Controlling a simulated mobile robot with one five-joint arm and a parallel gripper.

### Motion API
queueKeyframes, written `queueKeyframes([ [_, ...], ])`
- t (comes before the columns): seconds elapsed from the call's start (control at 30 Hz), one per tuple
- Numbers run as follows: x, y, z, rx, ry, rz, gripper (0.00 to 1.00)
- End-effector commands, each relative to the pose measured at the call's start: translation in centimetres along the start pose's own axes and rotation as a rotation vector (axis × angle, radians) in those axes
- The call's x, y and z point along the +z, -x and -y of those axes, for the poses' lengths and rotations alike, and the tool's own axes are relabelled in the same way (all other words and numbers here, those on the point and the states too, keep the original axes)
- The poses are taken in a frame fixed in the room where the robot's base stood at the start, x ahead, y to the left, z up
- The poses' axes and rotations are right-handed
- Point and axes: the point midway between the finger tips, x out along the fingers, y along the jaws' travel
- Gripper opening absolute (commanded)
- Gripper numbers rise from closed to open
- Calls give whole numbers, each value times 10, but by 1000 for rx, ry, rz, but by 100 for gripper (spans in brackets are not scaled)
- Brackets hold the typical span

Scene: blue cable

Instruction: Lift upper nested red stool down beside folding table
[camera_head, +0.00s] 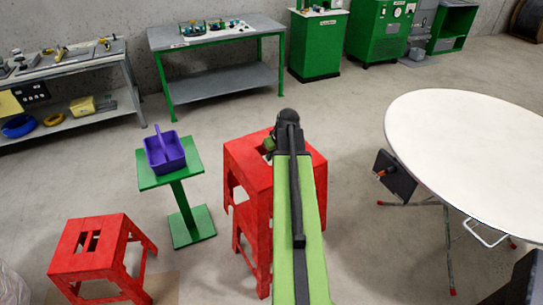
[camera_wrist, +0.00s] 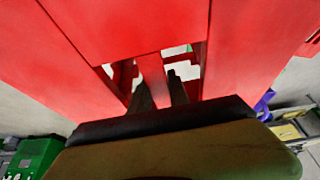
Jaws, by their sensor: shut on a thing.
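A red stool (camera_head: 247,160) stands in the middle of the head view, with more red legs showing below it, like a second stool (camera_head: 240,245) nested underneath. My arm hides much of both. My gripper (camera_head: 268,146) is at the upper stool's seat. In the wrist view my gripper (camera_wrist: 162,90) has its two fingers in the slots of the red seat (camera_wrist: 130,25), shut on the bar between them. I cannot tell whether the upper stool is raised off the lower one. The folding table (camera_head: 475,150), with a round white top, stands at the right.
A separate red stool (camera_head: 88,248) stands at the lower left. A green stand (camera_head: 190,218) with a purple caddy (camera_head: 166,156) is close left of the stack. A dark panel (camera_head: 394,175) hangs by the table's edge. Open floor (camera_head: 365,255) lies between stack and table. Workbenches line the wall.

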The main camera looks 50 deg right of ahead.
Motion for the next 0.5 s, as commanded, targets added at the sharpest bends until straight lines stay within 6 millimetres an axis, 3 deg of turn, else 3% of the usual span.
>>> queueKeyframes([
  [0.03,-5,12,0,0,0,-1,0],
  [0.5,-25,60,0,0,0,-1,0],
])
